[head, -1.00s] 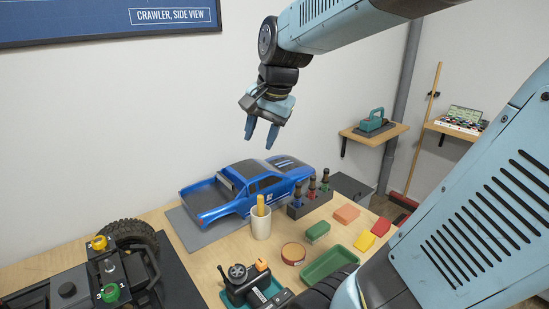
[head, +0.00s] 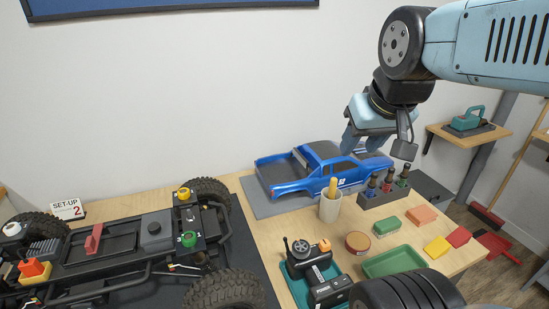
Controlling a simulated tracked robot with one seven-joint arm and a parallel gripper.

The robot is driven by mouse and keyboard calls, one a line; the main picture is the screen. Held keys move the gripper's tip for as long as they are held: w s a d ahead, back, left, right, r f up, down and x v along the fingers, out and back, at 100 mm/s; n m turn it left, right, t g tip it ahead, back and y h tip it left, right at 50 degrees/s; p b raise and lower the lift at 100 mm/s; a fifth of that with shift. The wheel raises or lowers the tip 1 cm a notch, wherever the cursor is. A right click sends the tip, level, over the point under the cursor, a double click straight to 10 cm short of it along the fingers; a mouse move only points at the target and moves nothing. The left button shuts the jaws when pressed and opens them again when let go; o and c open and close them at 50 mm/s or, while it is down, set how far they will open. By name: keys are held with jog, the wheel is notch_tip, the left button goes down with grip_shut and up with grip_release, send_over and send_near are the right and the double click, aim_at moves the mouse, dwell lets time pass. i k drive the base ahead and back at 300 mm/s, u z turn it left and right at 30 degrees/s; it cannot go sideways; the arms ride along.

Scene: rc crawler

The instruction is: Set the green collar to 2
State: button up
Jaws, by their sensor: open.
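The green collar (head: 189,239) sits on the crawler chassis (head: 125,245), on the shock plate near its right end. White marks are beside it, but its setting is too small to read. A yellow collar (head: 184,194) stands behind it on the same end. A white card (head: 68,209) behind the chassis reads "SET-UP 2". One finger is partly hidden by the gripper's own body.
The blue truck body (head: 320,172) lies on a grey mat. A cup with a yellow handle (head: 330,207), a driver rack (head: 384,194), a radio controller (head: 315,265) and a green tray (head: 395,261) stand to the right of the chassis. Big tyres (head: 225,291) flank the collar end.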

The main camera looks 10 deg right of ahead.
aim_at(191, 242)
jog(key=z, duration=1.95)
jog(key=i, duration=0.1)
jog(key=u, duration=3.6)
jog(key=k, duration=0.8)
jog(key=u, duration=0.2)
jog(key=i, duration=0.85)
jog(key=z, duration=0.1)
